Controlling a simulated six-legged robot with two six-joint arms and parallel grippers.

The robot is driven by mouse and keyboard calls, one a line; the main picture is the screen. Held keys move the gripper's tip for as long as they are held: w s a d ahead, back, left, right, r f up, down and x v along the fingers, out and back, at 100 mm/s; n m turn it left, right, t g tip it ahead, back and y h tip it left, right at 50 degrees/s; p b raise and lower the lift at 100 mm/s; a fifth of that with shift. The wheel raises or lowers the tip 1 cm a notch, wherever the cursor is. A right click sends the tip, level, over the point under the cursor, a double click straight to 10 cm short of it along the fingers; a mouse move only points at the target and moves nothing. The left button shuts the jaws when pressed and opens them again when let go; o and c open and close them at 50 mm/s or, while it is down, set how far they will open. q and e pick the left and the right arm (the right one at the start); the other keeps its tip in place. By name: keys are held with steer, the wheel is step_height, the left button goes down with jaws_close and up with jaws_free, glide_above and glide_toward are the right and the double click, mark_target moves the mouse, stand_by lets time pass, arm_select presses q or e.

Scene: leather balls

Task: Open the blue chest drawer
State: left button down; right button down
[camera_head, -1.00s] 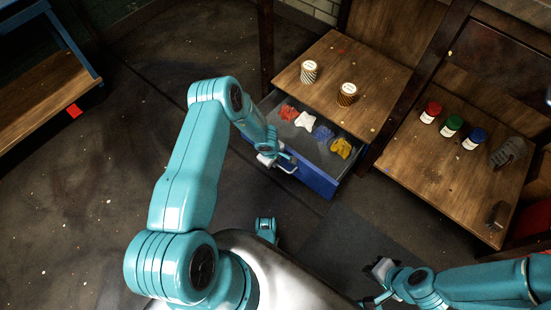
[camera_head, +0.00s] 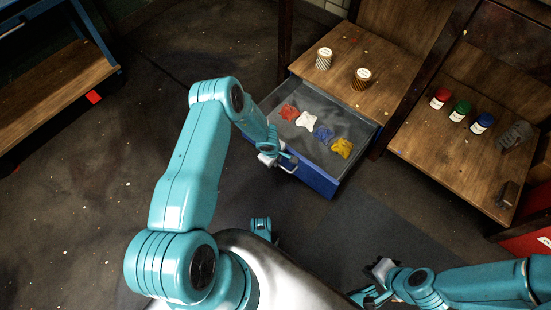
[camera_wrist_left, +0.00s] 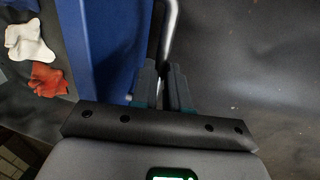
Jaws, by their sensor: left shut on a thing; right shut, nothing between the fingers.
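The blue chest drawer (camera_head: 318,178) stands pulled out from under the wooden chest top (camera_head: 390,90). Inside it lie a red cloth piece (camera_head: 289,113), a white one (camera_head: 309,119), a blue one (camera_head: 323,133) and a yellow one (camera_head: 342,148). My left gripper (camera_head: 281,160) is shut on the drawer's metal handle (camera_head: 289,166). The left wrist view shows the handle bar (camera_wrist_left: 169,30) running between the fingers (camera_wrist_left: 163,88), beside the blue drawer front (camera_wrist_left: 110,50). My right gripper (camera_head: 374,284) is shut and empty at the lower right, away from the drawer.
Two striped jars (camera_head: 324,58) (camera_head: 361,78) stand on the chest top. On the wooden surface to the right are red (camera_head: 440,98), green (camera_head: 460,111) and blue (camera_head: 482,123) bottles and a dark grey glove-like object (camera_head: 514,135).

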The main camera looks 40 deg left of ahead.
steer(key=shift+s, duration=0.3)
arm_select(q)
steer(key=shift+w, duration=0.1)
steer(key=c, duration=1.1)
jaws_free()
steer(key=shift+r, duration=0.15)
steer(key=s+r+p, duration=0.1)
steer(key=r+p, duration=0.1)
steer(key=r, duration=0.3)
steer(key=s+r+p, duration=0.1)
steer(key=r+p, duration=0.2)
steer(key=r, duration=0.2)
steer(key=s+r+p, duration=0.1)
steer(key=r+p, duration=0.1)
steer(key=r, duration=0.3)
steer(key=shift+s+a+r+p, duration=0.1)
steer(key=shift+r+p, duration=0.3)
arm_select(e)
step_height(320, 180, up, 7)
steer(key=s+a, duration=0.1)
steer(key=shift+s+a+n+g, duration=0.2)
steer(key=shift+s+n+g, duration=0.1)
steer(key=shift+s+g, duration=0.1)
